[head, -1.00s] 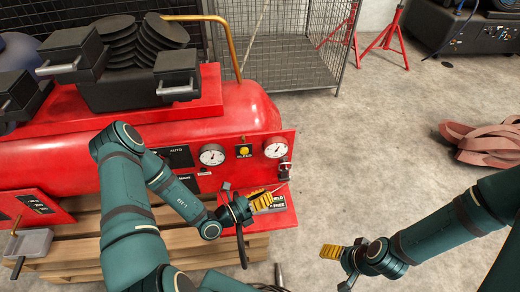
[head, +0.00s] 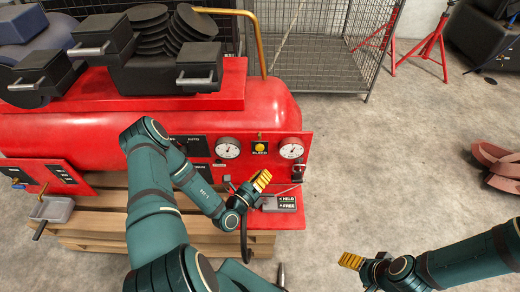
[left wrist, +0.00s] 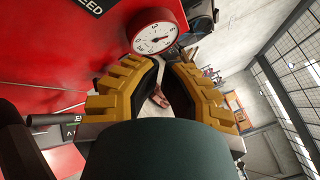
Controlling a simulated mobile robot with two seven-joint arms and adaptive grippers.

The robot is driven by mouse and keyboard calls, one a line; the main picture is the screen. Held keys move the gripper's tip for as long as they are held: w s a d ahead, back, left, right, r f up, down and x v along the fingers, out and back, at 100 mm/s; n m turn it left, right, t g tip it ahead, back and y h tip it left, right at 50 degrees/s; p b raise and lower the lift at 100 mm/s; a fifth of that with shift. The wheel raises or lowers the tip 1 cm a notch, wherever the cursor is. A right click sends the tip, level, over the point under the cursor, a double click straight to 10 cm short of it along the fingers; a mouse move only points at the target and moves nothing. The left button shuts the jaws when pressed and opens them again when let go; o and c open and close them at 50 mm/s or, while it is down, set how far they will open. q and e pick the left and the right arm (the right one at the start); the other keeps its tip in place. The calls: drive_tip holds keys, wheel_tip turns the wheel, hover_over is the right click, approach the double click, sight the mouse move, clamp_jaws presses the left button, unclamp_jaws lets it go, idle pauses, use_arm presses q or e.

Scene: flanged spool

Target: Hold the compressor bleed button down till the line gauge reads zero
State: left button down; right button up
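The yellow round bleed button (head: 260,147) sits on the red compressor panel between two white dial gauges. The left gauge (head: 228,149) and right gauge (head: 291,150) are too small in the head view to read. One red-rimmed gauge (left wrist: 156,36) is close in the left wrist view, beside a label ending "EED"; its needle stands off to one side, and I cannot read the value surely. My left gripper (head: 262,180) is below the button, apart from it, fingers angled up. The left wrist view shows a gap between its yellow pads, with nothing held. My right gripper (head: 351,261) is over the floor, far from the panel.
A small plate marked HELD and FREE (head: 287,202) lies below the right gauge. The red compressor (head: 60,135) rests on a wooden pallet (head: 90,222). A wire cage (head: 310,50) stands behind.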

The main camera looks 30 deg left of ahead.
sight(260, 148)
use_arm(q)
drive_tip(key=w+a+b, duration=0.2)
drive_tip(key=w+a, duration=0.2)
drive_tip(key=w, duration=0.3)
drive_tip(key=shift+a+b, duration=0.15)
drive_tip(key=shift+b, duration=0.15)
drive_tip(key=shift+w, duration=0.15)
idle(1.2)
drive_tip(key=shift+w+a, duration=0.25)
drive_tip(key=shift+w, duration=0.05)
drive_tip(key=shift+w+a, duration=0.3)
drive_tip(key=shift+w, duration=0.15)
idle(1.5)
drive_tip(key=shift+s+d, duration=0.1)
drive_tip(key=shift+s, duration=0.05)
idle(1.4)
drive_tip(key=shift+s+d+p, duration=0.45)
drive_tip(key=shift+s+p, duration=0.05)
drive_tip(key=shift+s, duration=0.15)
